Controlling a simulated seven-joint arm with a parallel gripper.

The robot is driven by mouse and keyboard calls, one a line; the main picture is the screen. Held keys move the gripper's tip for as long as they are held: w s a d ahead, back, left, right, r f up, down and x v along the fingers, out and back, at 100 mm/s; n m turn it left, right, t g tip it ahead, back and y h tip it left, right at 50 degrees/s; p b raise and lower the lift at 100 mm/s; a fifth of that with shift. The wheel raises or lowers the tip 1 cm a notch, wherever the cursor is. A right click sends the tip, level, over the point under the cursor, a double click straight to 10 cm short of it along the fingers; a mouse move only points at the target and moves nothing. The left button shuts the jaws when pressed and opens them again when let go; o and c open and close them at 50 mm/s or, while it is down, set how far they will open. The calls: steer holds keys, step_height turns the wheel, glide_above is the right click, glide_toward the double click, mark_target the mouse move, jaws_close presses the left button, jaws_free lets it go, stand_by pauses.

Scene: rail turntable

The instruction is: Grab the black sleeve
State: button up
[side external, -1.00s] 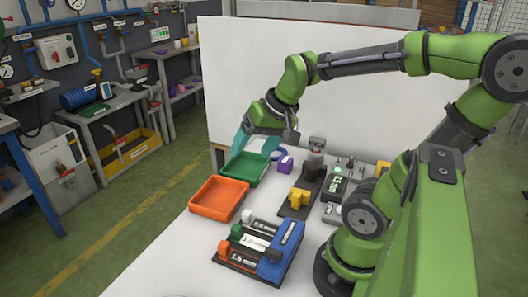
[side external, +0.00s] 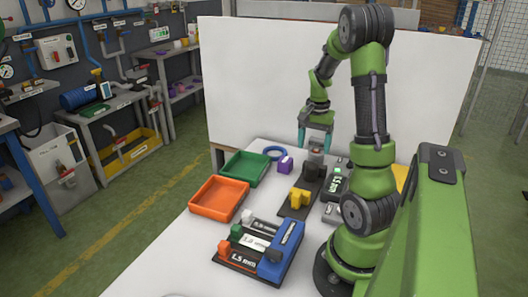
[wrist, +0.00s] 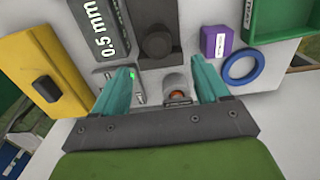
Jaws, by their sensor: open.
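A black round part (wrist: 157,43), which looks like the black sleeve, stands on a dark plate (wrist: 156,10) in the wrist view. In the side external view it appears as a dark shape (side external: 312,171) behind the yellow block. My gripper (side external: 316,153) points down at the far end of that plate, its teal fingers apart. In the wrist view my gripper (wrist: 162,68) is open and empty, with the black part just beyond the fingertips. A grey post (wrist: 177,92) with an orange centre shows between the fingers. I cannot tell if anything touches.
A purple block (wrist: 214,41) and blue ring (wrist: 244,67) lie on the other. Green tray (side external: 235,176), orange tray (side external: 207,212), yellow block (side external: 300,198) and blue rack (side external: 283,257) are also around.

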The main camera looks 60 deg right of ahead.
mark_target(312, 167)
step_height(312, 167, down, 5)
steer(key=shift+r, duration=0.2)
steer(key=f, duration=0.4)
steer(key=shift+s+a+f, duration=0.1)
steer(key=shift+s+a, duration=0.1)
steer(key=shift+a, duration=0.2)
steer(key=shift+f, duration=0.5)
jaws_close()
